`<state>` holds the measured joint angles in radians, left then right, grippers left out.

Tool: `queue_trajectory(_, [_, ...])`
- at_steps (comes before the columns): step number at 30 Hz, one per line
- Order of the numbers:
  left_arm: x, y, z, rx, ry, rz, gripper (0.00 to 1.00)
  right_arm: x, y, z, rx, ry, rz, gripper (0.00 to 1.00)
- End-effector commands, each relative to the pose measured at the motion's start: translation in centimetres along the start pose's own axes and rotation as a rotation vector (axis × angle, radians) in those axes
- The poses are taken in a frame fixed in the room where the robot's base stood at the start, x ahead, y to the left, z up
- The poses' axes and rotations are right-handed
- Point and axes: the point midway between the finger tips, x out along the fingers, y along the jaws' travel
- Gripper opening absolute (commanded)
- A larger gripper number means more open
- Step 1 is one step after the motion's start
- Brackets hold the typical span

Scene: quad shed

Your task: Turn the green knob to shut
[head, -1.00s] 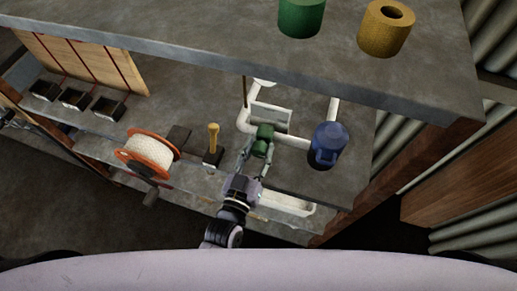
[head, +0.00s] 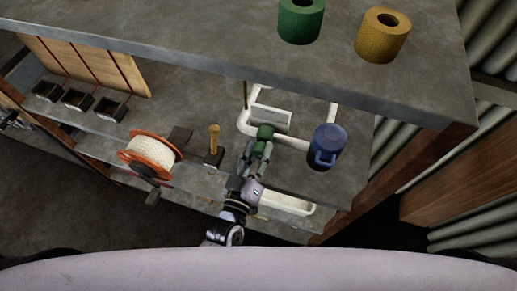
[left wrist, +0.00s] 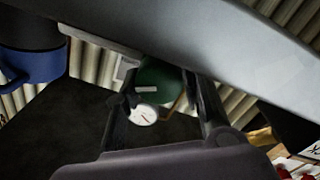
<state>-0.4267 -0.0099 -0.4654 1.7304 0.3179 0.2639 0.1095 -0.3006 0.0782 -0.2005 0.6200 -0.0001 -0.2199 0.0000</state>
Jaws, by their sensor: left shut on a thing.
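The green knob (head: 265,131) sits on the white pipework at the back of the bench. In the left wrist view it is a dark green round body (left wrist: 165,76) with a short white bar mark (left wrist: 147,89) that looks roughly level. My left gripper (head: 259,149) reaches it from the front and is shut on it. In the left wrist view the gripper's fingers (left wrist: 166,98) stand on either side of the knob. A white round gauge (left wrist: 145,115) with a red needle shows just below it. Finger contact is partly hidden. My right gripper is not in view.
A blue jug (head: 327,146) stands close to the right of the pipes. A grey shelf (head: 200,45) with green (head: 301,20) and yellow (head: 383,35) cylinders overhangs the bench. A rope reel (head: 150,155) and yellow-handled lever (head: 214,138) lie left.

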Motion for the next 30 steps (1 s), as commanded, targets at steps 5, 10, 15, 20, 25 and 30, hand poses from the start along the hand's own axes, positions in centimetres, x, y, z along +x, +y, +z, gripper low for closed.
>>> queue_trajectory(5, [0.0, -0.1, 0.0, -0.165, 0.004, 0.001, 0.08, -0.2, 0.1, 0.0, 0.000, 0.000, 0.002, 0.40])
queue_trajectory(10, [0.0, -0.1, 0.0, -0.328, 0.009, 0.002, 0.08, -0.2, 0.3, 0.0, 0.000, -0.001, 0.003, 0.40])
queue_trajectory(15, [0.0, -0.1, 0.1, -0.490, 0.013, 0.003, 0.08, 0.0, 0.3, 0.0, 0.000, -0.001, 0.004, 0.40])
queue_trajectory(20, [0.0, -0.2, 0.1, -0.642, 0.018, 0.003, 0.08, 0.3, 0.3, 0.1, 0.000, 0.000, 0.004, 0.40])
queue_trajectory(25, [0.0, -0.2, 0.2, -0.795, 0.023, 0.004, 0.08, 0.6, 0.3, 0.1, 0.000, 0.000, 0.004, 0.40])
queue_trajectory(30, [0.0, -0.2, 0.2, -0.925, 0.026, 0.004, 0.08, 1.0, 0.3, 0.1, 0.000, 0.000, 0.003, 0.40])
